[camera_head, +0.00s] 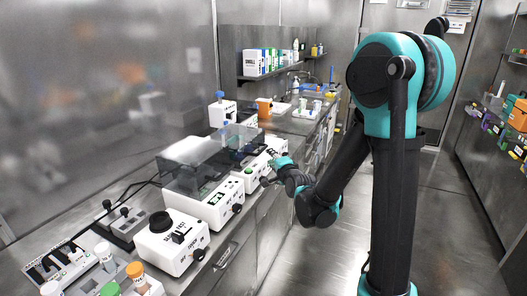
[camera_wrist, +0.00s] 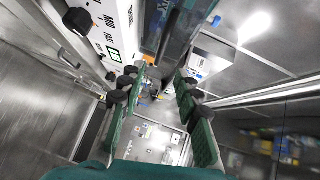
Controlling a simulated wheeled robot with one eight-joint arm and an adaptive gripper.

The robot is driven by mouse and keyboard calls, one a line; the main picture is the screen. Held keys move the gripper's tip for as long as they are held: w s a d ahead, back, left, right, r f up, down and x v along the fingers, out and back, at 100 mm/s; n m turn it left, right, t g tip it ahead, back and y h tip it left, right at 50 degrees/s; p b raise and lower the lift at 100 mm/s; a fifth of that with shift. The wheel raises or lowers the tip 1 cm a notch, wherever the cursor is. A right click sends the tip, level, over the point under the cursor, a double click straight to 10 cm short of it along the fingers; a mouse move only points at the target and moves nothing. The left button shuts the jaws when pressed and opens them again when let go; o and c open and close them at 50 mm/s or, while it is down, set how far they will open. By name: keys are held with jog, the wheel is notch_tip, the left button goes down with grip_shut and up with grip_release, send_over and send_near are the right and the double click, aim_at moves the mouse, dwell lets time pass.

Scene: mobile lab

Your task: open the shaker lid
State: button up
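A white bench device with a clear, greyish lid (camera_head: 190,160) stands mid-bench in the head view; its front has a green display and a black knob. The lid looks closed. A similar white device (camera_head: 250,181) with a bluish clear cover stands just behind it. I cannot tell which is the shaker. My gripper (camera_head: 274,171) is by the front of the rear device, at the bench edge. In the wrist view my gripper (camera_wrist: 160,85) has its green fingers apart, with nothing seen between them. A white device front (camera_wrist: 105,30) and a clear panel edge (camera_wrist: 178,22) lie just beyond the fingertips.
A white device with a black round knob (camera_head: 172,238) stands nearer on the bench. Capped bottles (camera_head: 110,285) fill the lower left. Shelves with boxes (camera_head: 265,62) hang at the back. The aisle floor (camera_head: 325,255) to the right of the bench is clear.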

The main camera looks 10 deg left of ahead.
aim_at(263, 150)
jog(key=x, duration=1)
jog(key=shift+w+a, duration=0.1)
jog(key=shift+w, duration=0.15)
jog(key=shift+c, duration=0.2)
grip_shut()
